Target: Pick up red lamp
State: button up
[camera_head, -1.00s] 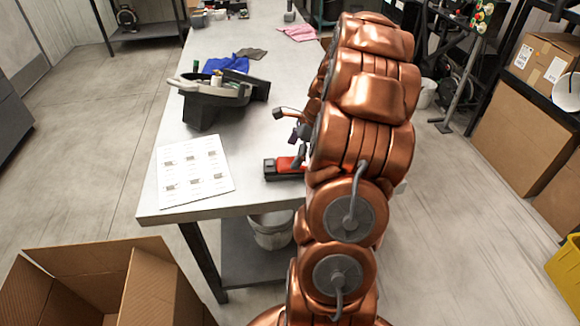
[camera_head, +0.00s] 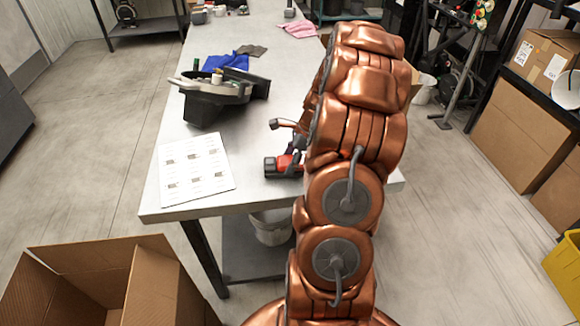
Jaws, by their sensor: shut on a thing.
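The red lamp (camera_head: 284,163), red with a black end, shows at the near right part of the grey table, just left of my copper arm. Its right part is hidden behind my arm. My gripper (camera_head: 297,150) is at the lamp and shut on it, though the arm covers most of the gripper and the fingertips are hard to make out. I cannot tell whether the lamp touches the tabletop or is slightly above it.
A white sheet with small pictures (camera_head: 194,170) lies left of the lamp. An open cardboard box (camera_head: 150,290) is on the floor at the front left. A bucket (camera_head: 271,228) is under the table.

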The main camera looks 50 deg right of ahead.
aim_at(286, 160)
jog(key=c, duration=0.4)
jog(key=shift+o, duration=0.2)
jog(key=shift+r+b, duration=0.95)
jog(key=shift+r, duration=0.8)
jog(key=s+a+r+b, duration=0.1)
jog(key=s+a+b, duration=0.3)
jog(key=s+a, duration=0.4)
jog(key=s, duration=0.5)
jog(key=shift+s+r, duration=0.25)
jog(key=shift+s, duration=0.1)
jog(key=shift+s, duration=0.1)
